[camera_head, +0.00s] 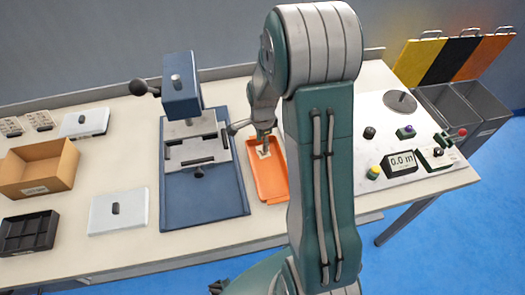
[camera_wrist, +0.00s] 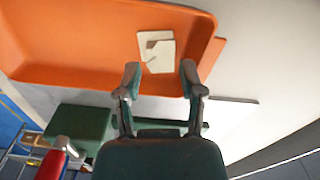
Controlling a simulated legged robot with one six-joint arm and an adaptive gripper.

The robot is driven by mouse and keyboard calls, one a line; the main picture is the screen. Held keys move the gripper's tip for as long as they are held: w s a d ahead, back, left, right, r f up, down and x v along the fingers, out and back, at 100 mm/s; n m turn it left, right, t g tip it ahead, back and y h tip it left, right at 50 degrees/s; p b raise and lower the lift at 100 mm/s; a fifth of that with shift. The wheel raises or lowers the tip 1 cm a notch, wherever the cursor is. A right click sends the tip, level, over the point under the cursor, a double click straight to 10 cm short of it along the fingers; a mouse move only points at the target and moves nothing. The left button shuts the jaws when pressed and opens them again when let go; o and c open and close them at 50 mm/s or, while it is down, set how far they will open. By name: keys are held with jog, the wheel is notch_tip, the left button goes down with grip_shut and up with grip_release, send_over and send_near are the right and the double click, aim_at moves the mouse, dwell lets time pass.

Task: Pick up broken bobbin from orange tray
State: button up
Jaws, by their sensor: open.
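The orange tray (camera_head: 270,183) lies on the table between the blue press and my arm. It also shows in the wrist view (camera_wrist: 80,45). The broken bobbin (camera_wrist: 157,57), a cream rectangular piece with a notch and a brown mark, lies in the tray near one end. In the head view it shows only as a small pale patch, partly hidden by my gripper. My gripper (camera_wrist: 160,76) is open and empty. In the wrist view its two fingertips sit to either side of the bobbin's lower edge; I cannot tell whether they touch it.
The blue press (camera_head: 183,90) stands left of the tray. A cardboard box (camera_head: 38,168), a black compartment tray (camera_head: 28,232) and white plates are further left. The winder with its meter (camera_head: 402,162) is right of my arm. Several lidded bins stand at the far right.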

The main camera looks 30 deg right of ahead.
aim_at(262, 155)
notch_tip(262, 155, down, 4)
jog(key=shift+d+r, duration=0.15)
jog(key=shift+r, duration=0.1)
jog(key=c, duration=0.4)
jog(key=shift+r, duration=0.1)
